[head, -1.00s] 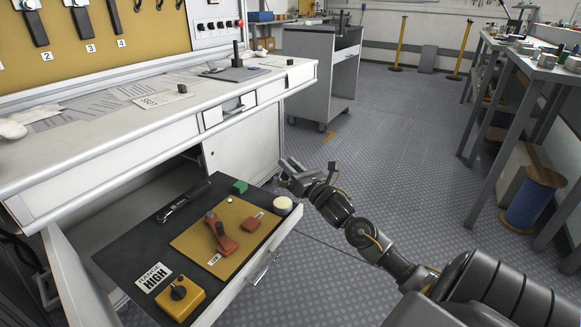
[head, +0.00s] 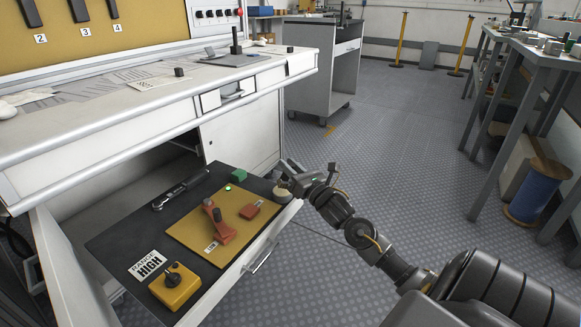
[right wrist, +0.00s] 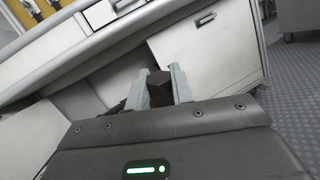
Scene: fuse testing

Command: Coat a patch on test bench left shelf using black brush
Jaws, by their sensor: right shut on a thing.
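The pull-out shelf (head: 118,228) of the test bench (head: 95,128) stands open at the lower left in the head view, with a dark top. My right gripper (head: 287,178) is at the shelf's far right corner, close to a pale round pot (head: 283,194). In the right wrist view my right gripper (right wrist: 157,85) is shut on a dark, blocky thing, which I take for the black brush (right wrist: 159,88). Its tip is hidden, and I cannot tell whether it touches the pot. My left gripper is not in view.
The shelf carries a tan board (head: 200,245) with a red lever (head: 219,226), a yellow knob box (head: 175,287), a RANGE HIGH label (head: 147,264), a green block (head: 239,175) and a dark tool (head: 180,189).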

